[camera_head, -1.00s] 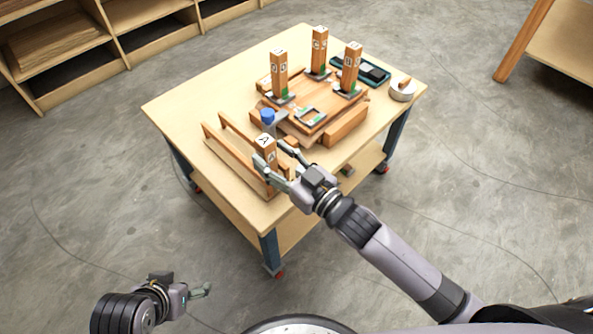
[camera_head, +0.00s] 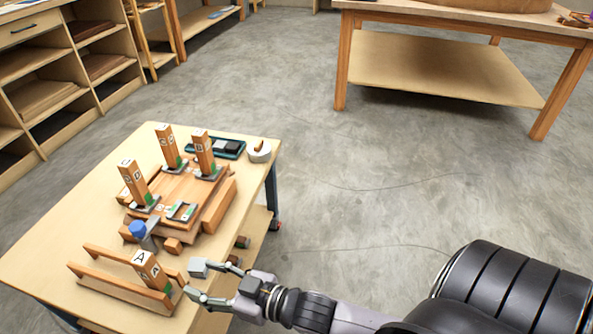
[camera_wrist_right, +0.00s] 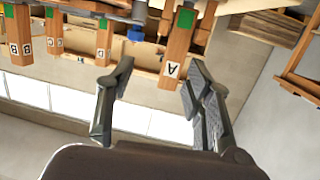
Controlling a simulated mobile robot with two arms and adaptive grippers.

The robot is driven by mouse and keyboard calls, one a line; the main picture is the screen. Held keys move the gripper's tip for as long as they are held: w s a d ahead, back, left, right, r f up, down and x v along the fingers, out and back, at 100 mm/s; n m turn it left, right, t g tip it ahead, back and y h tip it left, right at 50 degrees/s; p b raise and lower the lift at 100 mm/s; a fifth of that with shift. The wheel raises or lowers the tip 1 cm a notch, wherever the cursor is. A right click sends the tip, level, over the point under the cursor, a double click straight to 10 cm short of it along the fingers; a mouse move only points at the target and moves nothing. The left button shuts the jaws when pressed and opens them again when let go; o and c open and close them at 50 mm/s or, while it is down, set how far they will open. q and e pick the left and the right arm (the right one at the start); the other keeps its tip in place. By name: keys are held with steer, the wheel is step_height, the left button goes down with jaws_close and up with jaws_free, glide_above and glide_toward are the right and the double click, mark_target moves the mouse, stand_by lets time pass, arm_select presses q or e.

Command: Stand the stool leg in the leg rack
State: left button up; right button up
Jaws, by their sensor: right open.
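The stool leg marked A (camera_head: 149,270) stands at the right end of the leg rack (camera_head: 112,288), a low wooden frame with two long rails near the table's front. It leans in the picture much like the other legs; its foot is partly hidden by the rack. My right gripper (camera_head: 198,281) is open and empty just right of the leg, apart from it. In the right wrist view, leg A (camera_wrist_right: 175,60) shows beyond the open fingers (camera_wrist_right: 155,85), with a green patch on it. My left gripper is out of view.
Several other marked legs (camera_head: 133,182) stand in grey brackets on the wooden stool seat (camera_head: 165,205). A blue-topped tool (camera_head: 138,230) stands near the rack. A teal tray (camera_head: 215,147) and a round white container (camera_head: 259,151) are at the back. Floor right of the table is clear.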

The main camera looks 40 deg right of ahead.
steer(key=s+d+f+m+g+h, duration=0.2)
steer(key=s+d+f+g+h, duration=0.2)
steer(key=s, duration=0.4)
steer(key=s+d+f+m+g+h, duration=0.2)
steer(key=s+d+f+g+h, duration=0.1)
steer(key=s+d+f+g, duration=0.2)
steer(key=s+d+g, duration=0.1)
steer(key=s+d, duration=0.1)
steer(key=s, duration=0.1)
steer(key=shift+s+f+h, duration=0.25)
steer(key=shift+s+h, duration=0.05)
steer(key=shift+h, duration=0.1)
